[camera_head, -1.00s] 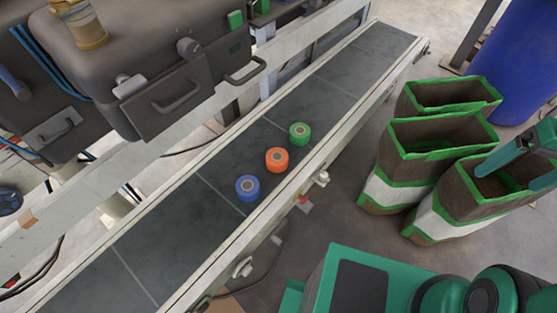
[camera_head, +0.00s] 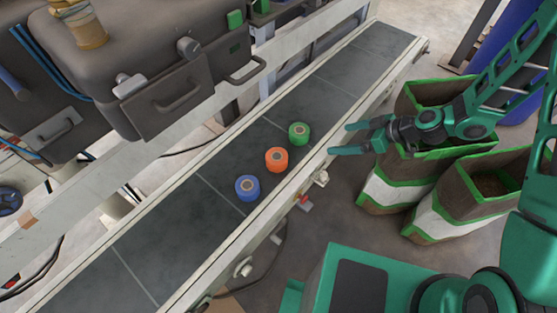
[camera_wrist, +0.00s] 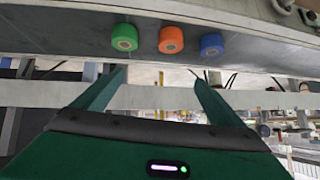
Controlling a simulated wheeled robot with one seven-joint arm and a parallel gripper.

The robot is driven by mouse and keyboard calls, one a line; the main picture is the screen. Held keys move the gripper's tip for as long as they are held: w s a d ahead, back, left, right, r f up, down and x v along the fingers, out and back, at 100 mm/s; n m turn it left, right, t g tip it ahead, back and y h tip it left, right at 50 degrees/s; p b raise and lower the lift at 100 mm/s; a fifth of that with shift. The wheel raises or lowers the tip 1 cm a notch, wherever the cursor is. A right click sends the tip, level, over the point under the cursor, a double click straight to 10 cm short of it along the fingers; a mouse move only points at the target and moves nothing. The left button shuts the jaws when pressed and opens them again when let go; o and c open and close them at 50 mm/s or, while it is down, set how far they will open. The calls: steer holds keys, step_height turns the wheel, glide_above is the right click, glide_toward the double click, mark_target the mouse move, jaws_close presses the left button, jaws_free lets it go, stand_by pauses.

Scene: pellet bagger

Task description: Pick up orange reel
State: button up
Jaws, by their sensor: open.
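The orange reel (camera_head: 276,160) stands on the conveyor belt between the green reel (camera_head: 299,133) and the blue reel (camera_head: 247,188). The three stand apart in a diagonal row. In the wrist view the orange reel (camera_wrist: 171,40) is in the middle, with the green reel (camera_wrist: 124,37) to its left and the blue reel (camera_wrist: 211,45) to its right. My gripper (camera_head: 340,138) is open and empty, to the right of the belt's near edge and of the reels. Its two fingers (camera_wrist: 158,80) show apart in the wrist view, with nothing between them.
The conveyor belt (camera_head: 150,243) runs diagonally with raised side rails. A dark machine (camera_head: 150,65) with handles overhangs its left side. Several open brown sacks with green rims (camera_head: 450,215) stand on the right, below my arm. The belt around the reels is clear.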

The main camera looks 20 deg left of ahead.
steer(key=s+a+f+t+y, duration=0.2)
steer(key=a+f+y, duration=0.1)
steer(key=a+f, duration=0.6)
steer(key=m+t, duration=0.2)
steer(key=t, duration=0.1)
glide_toward(283, 161)
steer(key=shift+w+a+h, duration=0.15)
steer(key=shift+a+h, duration=0.25)
steer(key=shift+a, duration=0.15)
steer(key=shift+x, duration=5.25)
steer(key=shift+a+r, duration=0.1)
steer(key=c, duration=1.3)
